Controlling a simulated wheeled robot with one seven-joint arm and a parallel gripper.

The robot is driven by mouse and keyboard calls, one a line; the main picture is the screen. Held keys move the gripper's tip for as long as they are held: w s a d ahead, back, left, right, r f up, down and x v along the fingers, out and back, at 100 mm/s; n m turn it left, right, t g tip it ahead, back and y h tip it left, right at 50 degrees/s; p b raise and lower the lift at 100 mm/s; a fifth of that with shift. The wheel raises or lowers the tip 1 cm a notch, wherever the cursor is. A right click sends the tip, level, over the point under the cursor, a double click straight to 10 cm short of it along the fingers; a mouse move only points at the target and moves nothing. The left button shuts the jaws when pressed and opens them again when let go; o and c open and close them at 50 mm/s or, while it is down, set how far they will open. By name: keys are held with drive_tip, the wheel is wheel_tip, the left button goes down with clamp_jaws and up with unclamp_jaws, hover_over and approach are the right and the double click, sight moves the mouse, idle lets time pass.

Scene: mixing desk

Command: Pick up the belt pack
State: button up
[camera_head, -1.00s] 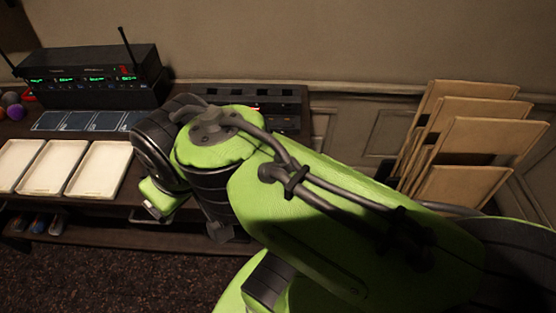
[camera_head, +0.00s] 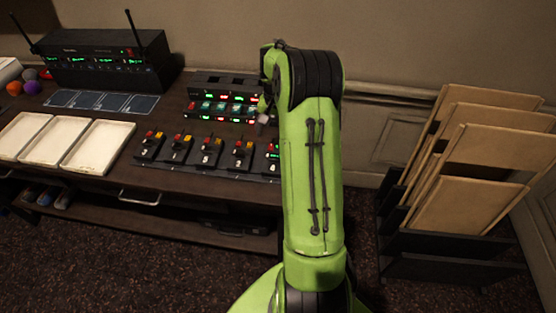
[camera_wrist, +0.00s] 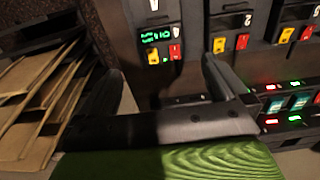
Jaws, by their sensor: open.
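A row of several small black belt packs with red and yellow buttons lies along the right part of the desk; one of the middle ones (camera_head: 207,151) is in plain sight in the head view. The rightmost belt pack (camera_head: 273,158), with a lit green display, is partly cut off by my arm. In the wrist view a belt pack with a lit green display (camera_wrist: 158,40) lies beyond the gap between my fingers, apart from them. A neighbouring belt pack (camera_wrist: 231,38) is right of it. My gripper (camera_wrist: 165,80) is open and empty; my arm mostly hides it in the head view.
A lit charger rack (camera_head: 224,108) stands behind the belt packs. Pale trays (camera_head: 100,147), dark cards (camera_head: 105,102) and a receiver unit with antennas (camera_head: 108,60) are to the left. A rack of wooden boards (camera_head: 480,160) stands on the right.

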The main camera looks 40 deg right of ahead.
sight(276, 153)
drive_tip(key=f, duration=0.3)
drive_tip(key=f+b, duration=0.1)
drive_tip(key=f, duration=0.1)
drive_tip(key=f+b, duration=0.1)
drive_tip(key=f, duration=0.2)
drive_tip(key=shift+a+f, duration=0.35)
drive_tip(key=shift+a, duration=0.05)
drive_tip(key=shift+r, duration=0.1)
drive_tip(key=c, duration=1.2)
